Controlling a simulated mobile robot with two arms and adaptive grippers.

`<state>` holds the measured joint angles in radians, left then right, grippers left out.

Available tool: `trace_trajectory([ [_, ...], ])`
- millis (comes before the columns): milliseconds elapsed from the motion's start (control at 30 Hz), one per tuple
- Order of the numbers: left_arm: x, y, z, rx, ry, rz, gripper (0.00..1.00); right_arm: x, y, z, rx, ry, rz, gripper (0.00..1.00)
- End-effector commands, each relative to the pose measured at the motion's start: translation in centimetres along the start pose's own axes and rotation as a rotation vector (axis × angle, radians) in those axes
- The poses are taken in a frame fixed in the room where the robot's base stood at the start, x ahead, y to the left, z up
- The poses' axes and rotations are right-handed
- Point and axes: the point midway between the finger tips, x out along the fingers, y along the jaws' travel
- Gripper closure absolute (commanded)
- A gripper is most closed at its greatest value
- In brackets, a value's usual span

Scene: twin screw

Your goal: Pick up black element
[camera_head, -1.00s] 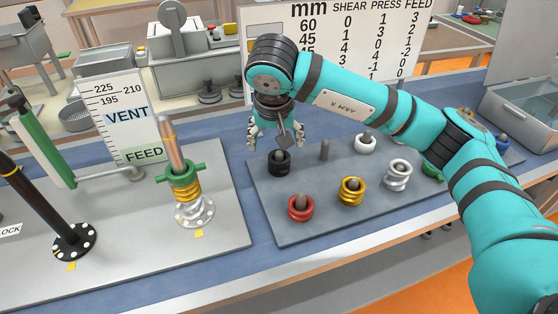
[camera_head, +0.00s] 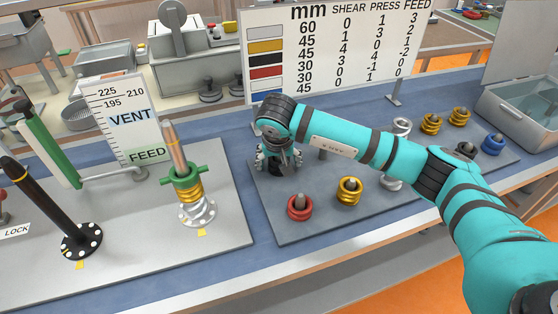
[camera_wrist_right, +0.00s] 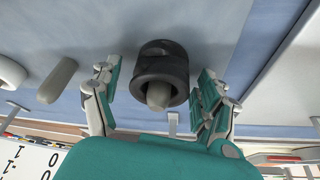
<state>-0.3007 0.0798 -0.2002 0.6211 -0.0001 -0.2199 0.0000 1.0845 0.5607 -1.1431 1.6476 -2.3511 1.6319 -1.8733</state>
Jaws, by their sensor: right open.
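The black element (camera_wrist_right: 163,52) is a dark ring-shaped piece on a grey peg, seen in the right wrist view between my open fingers. My right gripper (camera_head: 279,163) is open and lowered around it at the back left of the grey pegboard. The two fingers stand on either side of the element, with a gap visible on each side in the wrist view. In the head view the gripper and wrist hide most of the element. My left gripper is not in view.
The pegboard (camera_head: 290,232) holds a red element (camera_head: 299,210), a gold element (camera_head: 349,192) and others partly behind my arm. A bare peg (camera_wrist_right: 58,80) and a white element (camera_wrist_right: 10,72) stand beside the black one. At left is the feed post (camera_head: 187,180).

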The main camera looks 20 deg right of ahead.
Motion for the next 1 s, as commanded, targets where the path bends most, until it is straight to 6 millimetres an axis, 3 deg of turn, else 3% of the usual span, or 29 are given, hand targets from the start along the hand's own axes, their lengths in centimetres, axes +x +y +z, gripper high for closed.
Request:
trace_trajectory([
  [100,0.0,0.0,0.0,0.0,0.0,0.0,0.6,0.0,0.0,0.0,0.0,0.0,0.0,0.23],
  [667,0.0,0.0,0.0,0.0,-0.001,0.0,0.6,-0.1,0.0,0.0,0.0,0.0,0.0,0.96],
  [1000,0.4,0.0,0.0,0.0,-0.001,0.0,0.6,-1.1,-0.1,-0.6,0.001,0.005,-0.002,0.96],
])
